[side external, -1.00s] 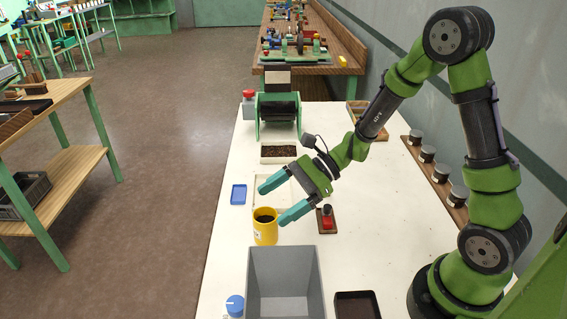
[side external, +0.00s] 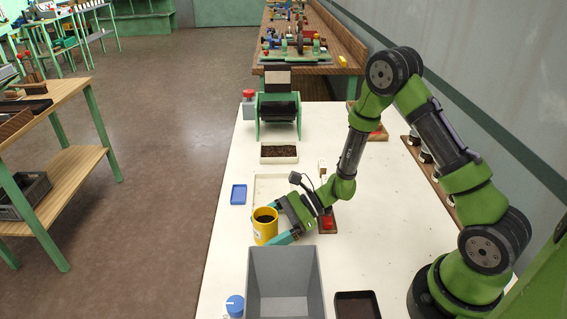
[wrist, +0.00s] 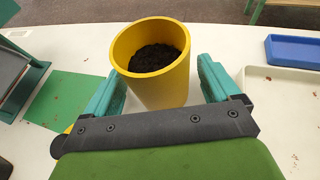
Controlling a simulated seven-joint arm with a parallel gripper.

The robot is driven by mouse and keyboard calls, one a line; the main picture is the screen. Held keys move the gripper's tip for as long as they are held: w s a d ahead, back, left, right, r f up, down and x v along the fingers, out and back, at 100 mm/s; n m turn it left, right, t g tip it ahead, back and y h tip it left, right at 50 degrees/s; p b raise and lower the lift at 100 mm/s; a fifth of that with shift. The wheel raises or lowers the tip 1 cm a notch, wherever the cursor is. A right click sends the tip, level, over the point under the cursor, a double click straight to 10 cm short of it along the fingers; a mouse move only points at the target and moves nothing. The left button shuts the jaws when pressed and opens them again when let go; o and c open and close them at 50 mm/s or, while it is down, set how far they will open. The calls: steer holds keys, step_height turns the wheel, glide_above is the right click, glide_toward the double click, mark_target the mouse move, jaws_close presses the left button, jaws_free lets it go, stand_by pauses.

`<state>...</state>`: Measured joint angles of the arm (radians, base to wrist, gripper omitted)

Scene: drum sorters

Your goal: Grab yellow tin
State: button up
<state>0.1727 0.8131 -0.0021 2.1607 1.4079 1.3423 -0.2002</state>
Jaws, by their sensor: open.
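The yellow tin (side external: 265,228) stands upright on the white table near its left edge, behind the grey bin. It holds dark, soil-like grains, seen in the wrist view, where the tin (wrist: 163,84) is at the upper middle. My gripper (side external: 266,224) is low over the table, tilted, with its teal fingers spread on either side of the tin. In the wrist view the fingers of my gripper (wrist: 161,88) flank the tin's lower part, with a visible gap at the right finger. The left finger's gap is narrow.
A grey bin (side external: 285,250) stands just in front of the tin. A blue tray (side external: 239,194) lies behind it to the left. A red button on a wooden block (side external: 328,222) is to the right, near my gripper. A blue-capped jar (side external: 235,305) is at the front left.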

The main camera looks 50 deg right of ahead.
steer(key=shift+w+a, duration=0.1)
steer(key=shift+a, duration=0.1)
steer(key=c, duration=1.1)
steer(key=shift+r, duration=0.15)
